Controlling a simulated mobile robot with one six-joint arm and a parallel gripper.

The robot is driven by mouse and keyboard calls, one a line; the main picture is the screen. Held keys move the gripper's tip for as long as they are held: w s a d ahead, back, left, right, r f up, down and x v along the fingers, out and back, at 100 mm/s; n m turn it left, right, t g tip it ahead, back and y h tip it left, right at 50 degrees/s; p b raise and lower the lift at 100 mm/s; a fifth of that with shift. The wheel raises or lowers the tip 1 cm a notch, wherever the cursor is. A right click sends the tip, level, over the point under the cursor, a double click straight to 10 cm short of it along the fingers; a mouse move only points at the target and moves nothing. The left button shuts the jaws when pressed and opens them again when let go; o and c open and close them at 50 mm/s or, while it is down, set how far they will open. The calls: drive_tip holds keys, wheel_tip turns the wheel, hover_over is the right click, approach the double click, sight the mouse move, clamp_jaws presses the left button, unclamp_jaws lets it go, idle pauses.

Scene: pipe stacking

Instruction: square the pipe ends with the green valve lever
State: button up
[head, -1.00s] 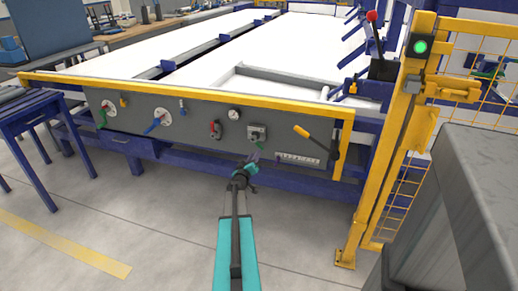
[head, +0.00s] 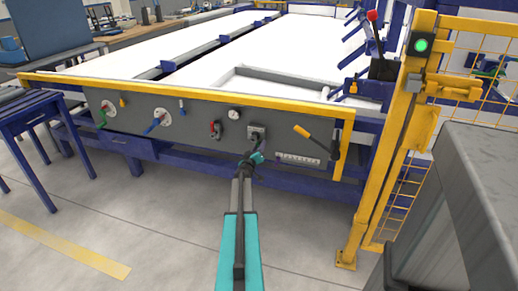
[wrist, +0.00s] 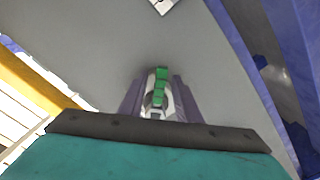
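The green valve lever (wrist: 160,86) shows in the wrist view, upright in the picture, with pale metal at its lower part. It stands between the two fingers of my gripper (wrist: 160,100), which look spread on either side of it; I see no clear grip. In the head view my gripper (head: 253,160) is at the front panel, just below the grey valve box (head: 256,132). There the gripper hides most or all of this lever. No pipe ends can be made out.
The grey panel (head: 190,140) also carries another green handle (head: 103,119), a blue handle (head: 154,126), a red handle (head: 215,128), a gauge (head: 235,113) and a yellow lever (head: 302,131). A yellow rail (head: 200,94) runs above. A yellow post (head: 385,150) stands right.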

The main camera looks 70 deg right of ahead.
clamp_jaws()
drive_tip(key=shift+s+d, duration=0.1)
drive_tip(key=shift+s, duration=0.15)
